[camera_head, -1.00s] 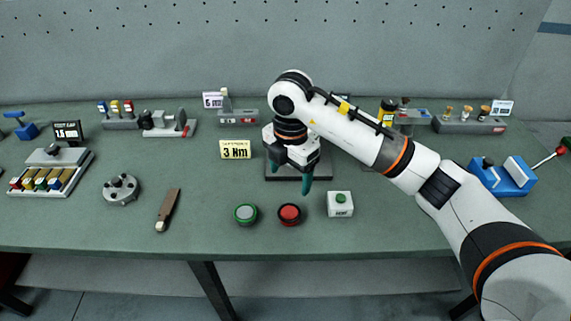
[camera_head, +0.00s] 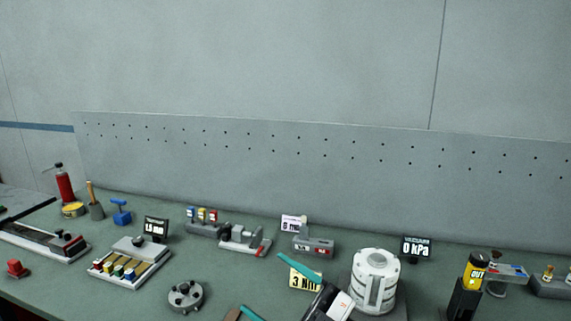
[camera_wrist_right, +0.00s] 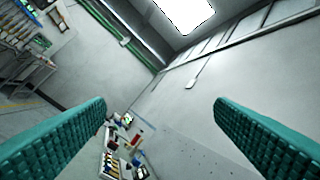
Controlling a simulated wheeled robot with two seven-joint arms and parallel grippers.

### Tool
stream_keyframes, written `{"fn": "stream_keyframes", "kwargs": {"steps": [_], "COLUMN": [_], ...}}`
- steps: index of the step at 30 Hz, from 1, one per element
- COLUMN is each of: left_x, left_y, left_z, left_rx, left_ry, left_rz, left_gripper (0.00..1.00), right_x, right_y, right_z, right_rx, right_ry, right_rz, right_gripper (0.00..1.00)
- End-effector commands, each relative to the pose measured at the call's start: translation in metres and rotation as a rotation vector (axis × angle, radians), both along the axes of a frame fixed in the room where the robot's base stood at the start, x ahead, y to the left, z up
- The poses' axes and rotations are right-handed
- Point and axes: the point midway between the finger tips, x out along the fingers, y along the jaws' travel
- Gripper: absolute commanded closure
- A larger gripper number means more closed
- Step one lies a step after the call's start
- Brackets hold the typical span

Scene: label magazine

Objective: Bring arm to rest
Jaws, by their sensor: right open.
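My right gripper (camera_head: 261,282) shows at the bottom edge of the head view, with two teal fingers apart and nothing between them. Its black and white body is cut off by the frame's lower edge, and most of the arm is out of view. The right wrist view (camera_wrist_right: 160,105) also shows the fingers wide apart and empty, tilted up toward the wall and ceiling. The gripper appears in front of the yellow 3 Nm sign (camera_head: 305,281) and left of a white ribbed cylinder (camera_head: 375,283). My left gripper is in neither view.
The green bench holds a slotted tray with coloured pieces (camera_head: 130,262), a grey round hub (camera_head: 186,296), a black and yellow OUT cylinder (camera_head: 474,270) and a 0 kPa display (camera_head: 416,248). A perforated panel (camera_head: 300,170) stands behind. Space above the bench is clear.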

Motion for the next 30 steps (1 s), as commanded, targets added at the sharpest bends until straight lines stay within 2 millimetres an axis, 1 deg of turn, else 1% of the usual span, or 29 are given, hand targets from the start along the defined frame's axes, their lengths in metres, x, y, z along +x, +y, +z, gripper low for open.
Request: {"fn": "stream_keyframes", "kwargs": {"steps": [1,2,3,5,6,8,9,11,12,14,15,17,18,20,21,23,24,26,27,29,30], "left_x": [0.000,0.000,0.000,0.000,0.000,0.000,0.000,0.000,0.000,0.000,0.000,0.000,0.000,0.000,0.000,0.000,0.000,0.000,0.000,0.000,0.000], "left_y": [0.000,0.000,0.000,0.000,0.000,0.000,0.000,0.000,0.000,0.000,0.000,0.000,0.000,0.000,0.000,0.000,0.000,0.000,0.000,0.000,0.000], "left_z": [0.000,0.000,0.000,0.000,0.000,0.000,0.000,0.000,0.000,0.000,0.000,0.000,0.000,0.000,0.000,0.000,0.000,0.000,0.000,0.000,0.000], "left_rx": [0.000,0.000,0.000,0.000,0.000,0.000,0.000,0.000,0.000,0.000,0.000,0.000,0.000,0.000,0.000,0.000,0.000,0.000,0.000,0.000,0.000], "left_ry": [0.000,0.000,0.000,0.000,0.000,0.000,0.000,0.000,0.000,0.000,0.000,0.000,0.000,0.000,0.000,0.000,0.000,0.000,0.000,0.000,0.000], "left_rz": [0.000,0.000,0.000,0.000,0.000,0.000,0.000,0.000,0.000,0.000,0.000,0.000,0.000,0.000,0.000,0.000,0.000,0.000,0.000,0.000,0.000], "left_gripper": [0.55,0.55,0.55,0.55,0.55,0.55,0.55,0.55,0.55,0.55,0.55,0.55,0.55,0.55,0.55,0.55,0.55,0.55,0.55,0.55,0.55], "right_x": [0.008,0.015,0.022,0.032,0.037,0.041,0.040,0.035,0.027,0.011,-0.004,-0.027,-0.044,-0.067,-0.083,-0.105,-0.120,-0.141,-0.156,-0.177,-0.190], "right_y": [-0.019,-0.032,-0.049,-0.077,-0.095,-0.122,-0.139,-0.162,-0.175,-0.193,-0.202,-0.212,-0.216,-0.220,-0.221,-0.223,-0.223,-0.223,-0.222,-0.221,-0.221], "right_z": [0.001,-0.001,-0.004,-0.017,-0.030,-0.054,-0.074,-0.106,-0.129,-0.164,-0.187,-0.217,-0.234,-0.255,-0.267,-0.280,-0.289,-0.298,-0.304,-0.310,-0.314], "right_rx": [0.091,0.137,0.189,0.250,0.276,0.298,0.299,0.282,0.259,0.205,0.160,0.084,0.034,-0.041,-0.091,-0.161,-0.207,-0.273,-0.317,-0.383,-0.425], "right_ry": [0.058,0.095,0.148,0.244,0.316,0.434,0.521,0.660,0.757,0.909,1.012,1.153,1.241,1.354,1.423,1.513,1.572,1.650,1.701,1.772,1.816], "right_rz": [-0.106,-0.174,-0.265,-0.404,-0.496,-0.628,-0.712,-0.830,-0.900,-0.991,-1.040,-1.091,-1.111,-1.129,-1.132,-1.130,-1.124,-1.108,-1.094,-1.068,-1.048], "right_gripper": [0.23,0.23,0.23,0.23,0.23,0.23,0.23,0.23,0.23,0.23,0.23,0.23,0.23,0.23,0.23,0.23,0.23,0.23,0.23,0.23,0.23]}}
